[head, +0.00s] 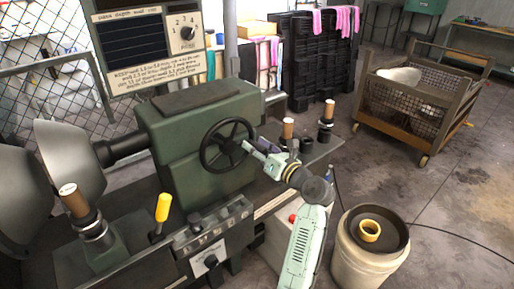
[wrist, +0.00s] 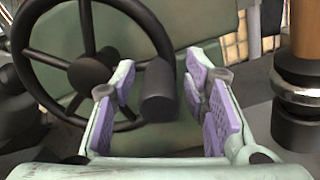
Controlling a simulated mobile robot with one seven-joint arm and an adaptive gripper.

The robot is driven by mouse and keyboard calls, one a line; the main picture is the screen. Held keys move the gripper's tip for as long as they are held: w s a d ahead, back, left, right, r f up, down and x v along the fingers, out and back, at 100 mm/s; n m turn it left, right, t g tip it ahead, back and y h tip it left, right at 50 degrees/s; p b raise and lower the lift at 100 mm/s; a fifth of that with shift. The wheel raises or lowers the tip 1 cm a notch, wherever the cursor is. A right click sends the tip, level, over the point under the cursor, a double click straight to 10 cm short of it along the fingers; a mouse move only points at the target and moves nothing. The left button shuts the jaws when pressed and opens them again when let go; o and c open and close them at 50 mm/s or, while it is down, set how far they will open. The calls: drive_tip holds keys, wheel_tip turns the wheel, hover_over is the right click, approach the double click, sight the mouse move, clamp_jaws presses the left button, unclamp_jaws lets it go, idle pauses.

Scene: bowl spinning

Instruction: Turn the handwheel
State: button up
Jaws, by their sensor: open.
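A black spoked handwheel (head: 228,146) is mounted on the green headstock of a spinning lathe in the head view. It also shows in the wrist view (wrist: 84,72), at the upper left. Its dark cylindrical knob (wrist: 158,92) sticks out from the rim toward the camera. My gripper (head: 256,150) is at the right side of the wheel. In the wrist view my gripper (wrist: 163,108) is open, with its purple-padded fingers on either side of the knob. The left finger is close to the knob; I cannot tell whether it touches. A wider gap lies on the right.
The green headstock (head: 180,125) stands behind the wheel. Posts with wooden tops (head: 326,113) stand to the right. A yellow-handled lever (head: 162,208) is at the lower left. A bin with a yellow ring (head: 370,230) stands on the floor at right.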

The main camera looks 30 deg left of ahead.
drive_tip(key=shift+d, duration=0.1)
drive_tip(key=v, duration=1.2)
